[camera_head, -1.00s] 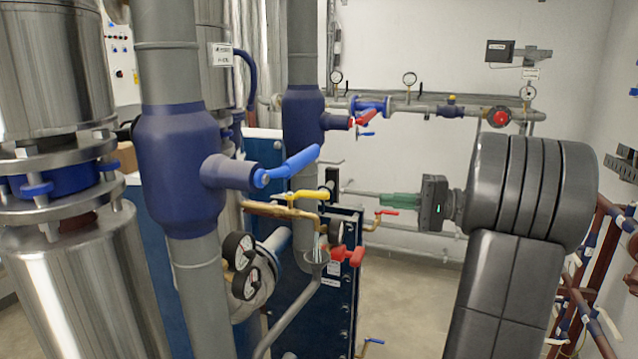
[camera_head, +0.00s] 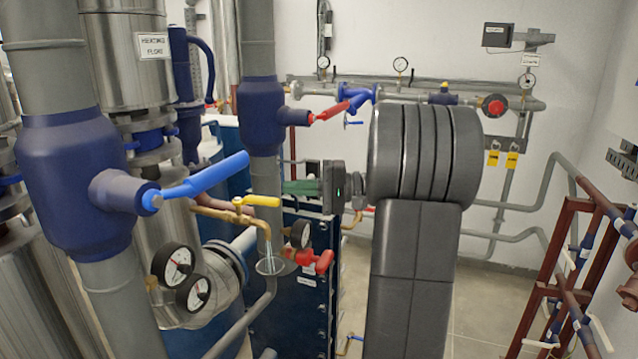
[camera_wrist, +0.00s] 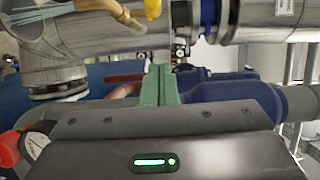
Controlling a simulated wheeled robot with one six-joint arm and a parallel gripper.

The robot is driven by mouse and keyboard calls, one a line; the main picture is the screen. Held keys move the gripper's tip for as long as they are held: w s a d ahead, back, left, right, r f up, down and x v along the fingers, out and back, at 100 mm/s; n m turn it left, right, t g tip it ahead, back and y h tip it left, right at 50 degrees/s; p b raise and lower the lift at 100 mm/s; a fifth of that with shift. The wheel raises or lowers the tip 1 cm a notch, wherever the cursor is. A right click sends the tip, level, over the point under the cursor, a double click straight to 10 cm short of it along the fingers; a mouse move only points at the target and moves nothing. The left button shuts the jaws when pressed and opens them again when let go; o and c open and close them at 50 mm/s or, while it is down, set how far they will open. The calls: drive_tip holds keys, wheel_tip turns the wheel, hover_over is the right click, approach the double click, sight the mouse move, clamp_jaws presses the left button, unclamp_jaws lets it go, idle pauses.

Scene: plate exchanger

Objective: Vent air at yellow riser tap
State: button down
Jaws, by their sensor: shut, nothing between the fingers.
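The yellow tap handle (camera_head: 262,201) sits on a brass pipe (camera_head: 222,213) and points right, roughly along the pipe. The pipe bends down to a spout above a funnel (camera_head: 271,266). Thin pale streaks show between spout and funnel and look like running water. My gripper (camera_head: 284,187) has green fingers, shut and empty, just above and right of the yellow handle in the head view; the depth gap is unclear. In the wrist view the shut fingers (camera_wrist: 158,70) point below the yellow handle (camera_wrist: 153,8), apart from it; pale streaks show at upper left.
A thick riser with a blue lever (camera_head: 205,175) stands left. A second riser has a red lever (camera_head: 332,110). Two gauges (camera_head: 173,264) hang below the brass pipe, and a red valve (camera_head: 315,261) is beside the funnel. Floor at right is clear before a red-brown rack (camera_head: 555,290).

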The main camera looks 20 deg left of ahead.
sight(256, 201)
drive_tip(key=s, duration=0.2)
drive_tip(key=s+a+p, duration=0.1)
drive_tip(key=s, duration=0.1)
drive_tip(key=shift+s+a, duration=0.2)
drive_tip(key=shift+s, duration=0.05)
drive_tip(key=shift+s, duration=0.1)
drive_tip(key=shift+s+d+f+m+t+b, duration=0.1)
drive_tip(key=shift+s+d+m+t+b, duration=0.1)
drive_tip(key=shift+s+m+t+b, duration=0.8)
drive_tip(key=shift+w, duration=0.2)
